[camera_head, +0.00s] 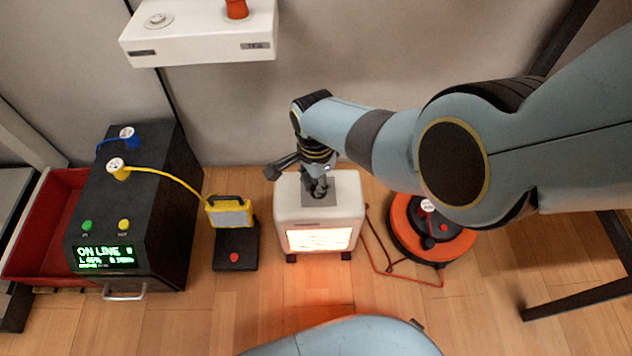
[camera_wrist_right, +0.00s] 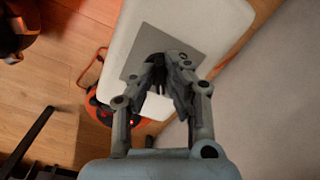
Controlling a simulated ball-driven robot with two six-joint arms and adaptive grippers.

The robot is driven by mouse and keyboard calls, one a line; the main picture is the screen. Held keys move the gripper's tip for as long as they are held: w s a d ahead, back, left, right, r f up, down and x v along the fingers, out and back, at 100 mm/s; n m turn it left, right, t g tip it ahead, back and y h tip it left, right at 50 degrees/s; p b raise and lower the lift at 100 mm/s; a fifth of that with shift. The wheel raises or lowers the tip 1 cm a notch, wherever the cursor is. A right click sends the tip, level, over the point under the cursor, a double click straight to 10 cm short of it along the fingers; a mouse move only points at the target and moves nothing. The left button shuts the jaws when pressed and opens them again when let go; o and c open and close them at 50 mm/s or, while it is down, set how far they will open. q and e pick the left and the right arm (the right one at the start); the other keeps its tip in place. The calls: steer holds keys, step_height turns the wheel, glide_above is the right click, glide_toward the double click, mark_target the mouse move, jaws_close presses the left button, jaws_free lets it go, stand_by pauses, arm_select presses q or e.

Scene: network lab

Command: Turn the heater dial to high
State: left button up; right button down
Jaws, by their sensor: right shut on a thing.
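The heater (camera_head: 318,213) is a white box on short dark feet on the wood floor, with its front grille glowing orange. Its white top with a grey plate (camera_wrist_right: 133,68) also shows in the right wrist view. My right gripper (camera_head: 318,190) reaches down onto the grey plate on top of the heater. In the wrist view its two fingers (camera_wrist_right: 160,82) are closed together over the plate, on the dial. The dial is mostly hidden between the fingers, and I cannot read its setting. My left gripper does not show.
An orange cable reel (camera_head: 400,238) stands right of the heater, with a cord on the floor. A yellow work lamp (camera_head: 229,212) and a black unit with a lit display (camera_head: 105,257) stand left. A white shelf (camera_head: 200,38) hangs behind.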

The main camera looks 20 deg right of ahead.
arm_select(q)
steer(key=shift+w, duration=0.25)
arm_select(e)
steer(key=c, duration=1.4)
jaws_free()
